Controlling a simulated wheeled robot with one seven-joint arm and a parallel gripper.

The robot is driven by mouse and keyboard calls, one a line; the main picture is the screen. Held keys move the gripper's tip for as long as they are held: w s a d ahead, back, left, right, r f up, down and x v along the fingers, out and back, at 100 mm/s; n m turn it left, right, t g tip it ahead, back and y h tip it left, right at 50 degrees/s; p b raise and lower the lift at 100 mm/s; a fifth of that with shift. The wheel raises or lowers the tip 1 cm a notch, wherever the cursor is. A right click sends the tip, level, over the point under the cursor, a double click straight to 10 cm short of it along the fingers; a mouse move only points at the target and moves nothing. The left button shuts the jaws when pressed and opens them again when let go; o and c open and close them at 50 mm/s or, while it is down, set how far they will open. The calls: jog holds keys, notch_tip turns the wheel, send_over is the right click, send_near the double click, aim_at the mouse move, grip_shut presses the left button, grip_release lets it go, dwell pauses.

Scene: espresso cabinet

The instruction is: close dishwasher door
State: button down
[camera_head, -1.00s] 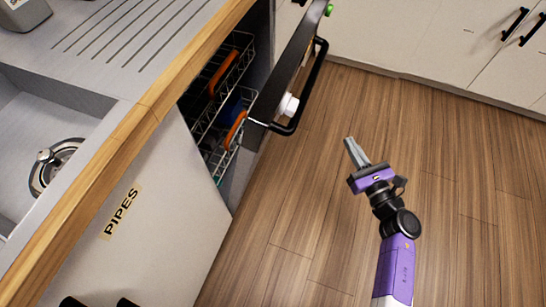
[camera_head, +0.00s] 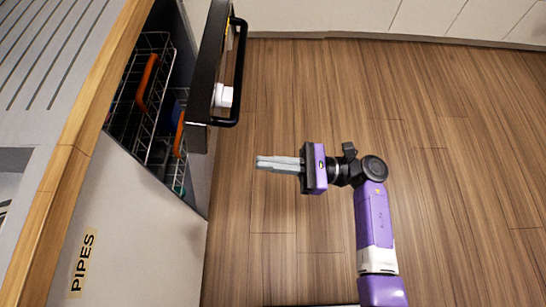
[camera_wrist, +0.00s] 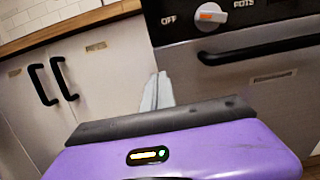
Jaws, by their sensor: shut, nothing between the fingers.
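The dishwasher door (camera_head: 207,70) stands partly open in the head view, swung out from the counter, with a black bar handle (camera_head: 239,75) and a white knob (camera_head: 222,96) on its outer face. Its front also shows in the wrist view (camera_wrist: 262,85), with the handle (camera_wrist: 260,47) and a knob beside the words OFF and POTS. My gripper (camera_head: 258,163) is shut and empty. It is over the floor, to the right of and below the door in the head view, pointing left, apart from the door. Its fingers also show in the wrist view (camera_wrist: 156,92).
Wire racks (camera_head: 145,100) with orange-edged dishes are inside the dishwasher. The wooden counter edge (camera_head: 60,185) and a panel labelled PIPES (camera_head: 82,264) are at left. White cabinets with black handles (camera_wrist: 53,80) stand nearby. The wooden floor (camera_head: 430,130) is clear.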

jog(key=p+x, duration=0.1)
jog(key=x, duration=0.9)
